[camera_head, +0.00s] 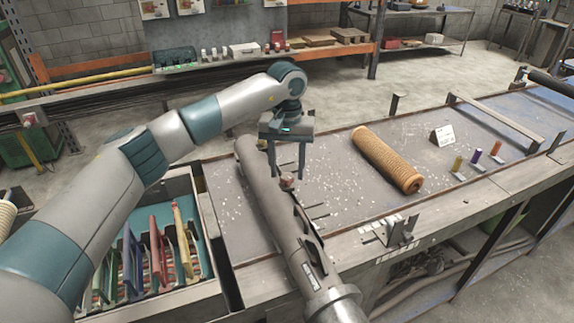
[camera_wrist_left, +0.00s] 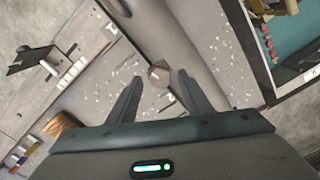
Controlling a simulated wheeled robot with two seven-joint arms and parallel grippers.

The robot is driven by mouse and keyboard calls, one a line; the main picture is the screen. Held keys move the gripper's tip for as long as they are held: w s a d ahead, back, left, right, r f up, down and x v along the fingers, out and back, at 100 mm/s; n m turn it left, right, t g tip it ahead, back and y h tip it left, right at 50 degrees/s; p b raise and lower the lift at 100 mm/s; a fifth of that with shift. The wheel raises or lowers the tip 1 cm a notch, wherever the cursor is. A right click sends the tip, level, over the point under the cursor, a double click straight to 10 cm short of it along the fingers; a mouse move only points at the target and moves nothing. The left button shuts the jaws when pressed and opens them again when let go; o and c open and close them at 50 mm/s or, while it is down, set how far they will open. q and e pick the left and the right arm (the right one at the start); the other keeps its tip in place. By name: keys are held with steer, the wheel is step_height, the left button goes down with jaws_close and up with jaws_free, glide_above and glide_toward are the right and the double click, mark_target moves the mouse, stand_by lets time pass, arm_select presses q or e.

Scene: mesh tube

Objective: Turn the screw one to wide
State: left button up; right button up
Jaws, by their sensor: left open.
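A small reddish-brown screw head (camera_head: 287,181) sits beside a long grey tube (camera_head: 268,190) on the bench. It also shows in the left wrist view (camera_wrist_left: 158,76), where it looks faceted and lies between and just beyond my fingertips. My left gripper (camera_head: 287,175) points down over the screw with its two fingers apart, one on each side. In the left wrist view my left gripper (camera_wrist_left: 158,85) is open and empty; whether a finger touches the screw I cannot tell. My right gripper is in neither view.
A ribbed orange-brown roll (camera_head: 388,160) lies on the bench (camera_head: 340,200) to the right. A crate (camera_head: 205,235) with coloured pieces is at the left. A metal bracket (camera_head: 402,230) sits at the front edge.

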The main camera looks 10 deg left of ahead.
arm_select(q)
steer(key=shift+f, duration=0.4)
steer(key=c, duration=1.1)
steer(key=shift+o, duration=0.2)
